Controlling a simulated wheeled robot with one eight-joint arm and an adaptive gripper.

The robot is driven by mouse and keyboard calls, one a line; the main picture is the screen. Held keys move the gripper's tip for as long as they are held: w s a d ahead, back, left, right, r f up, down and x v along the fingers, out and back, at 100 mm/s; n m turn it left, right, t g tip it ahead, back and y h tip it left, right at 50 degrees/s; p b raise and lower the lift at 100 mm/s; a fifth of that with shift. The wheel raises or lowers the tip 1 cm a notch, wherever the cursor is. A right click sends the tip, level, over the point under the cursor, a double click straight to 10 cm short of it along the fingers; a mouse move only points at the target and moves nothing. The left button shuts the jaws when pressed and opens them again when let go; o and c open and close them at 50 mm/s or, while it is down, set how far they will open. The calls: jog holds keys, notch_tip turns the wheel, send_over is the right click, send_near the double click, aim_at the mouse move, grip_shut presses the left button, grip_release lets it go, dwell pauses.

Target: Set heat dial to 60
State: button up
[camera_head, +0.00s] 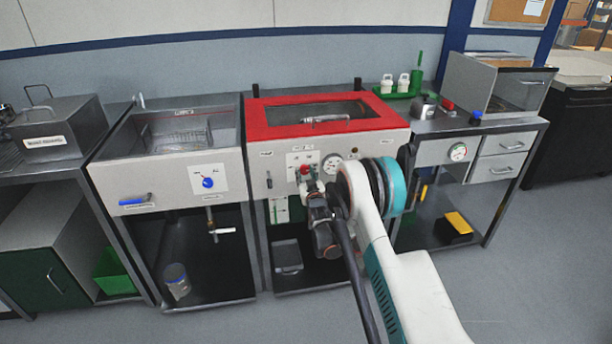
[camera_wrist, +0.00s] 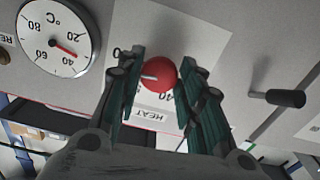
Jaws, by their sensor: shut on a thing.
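The heat dial is a red round knob (camera_wrist: 160,74) with a white pointer line, on a light plate marked HEAT (camera_wrist: 147,115). The wrist view shows it upside down, with the pointer toward the picture's left. Some scale figures show around it; the fingers hide others. My gripper (camera_wrist: 162,82) has its two green-padded fingers on either side of the knob, shut on it. In the head view the red knob (camera_head: 304,170) is on the front of the red-topped unit, with my gripper (camera_head: 308,184) against it.
A round °C gauge (camera_wrist: 54,38) beside the dial has its red needle between 20 and 40. A black lever (camera_wrist: 278,97) is on the panel's other side. The red lid (camera_head: 268,118) above is closed. A unit with a blue knob (camera_head: 207,183) stands left.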

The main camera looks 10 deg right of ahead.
jog(key=shift+f+m, duration=0.1)
jog(key=shift+m, duration=0.5)
jog(key=o, duration=1)
jog(key=shift+o, duration=0.2)
jog(key=s, duration=0.7)
jog(key=shift+s, duration=0.3)
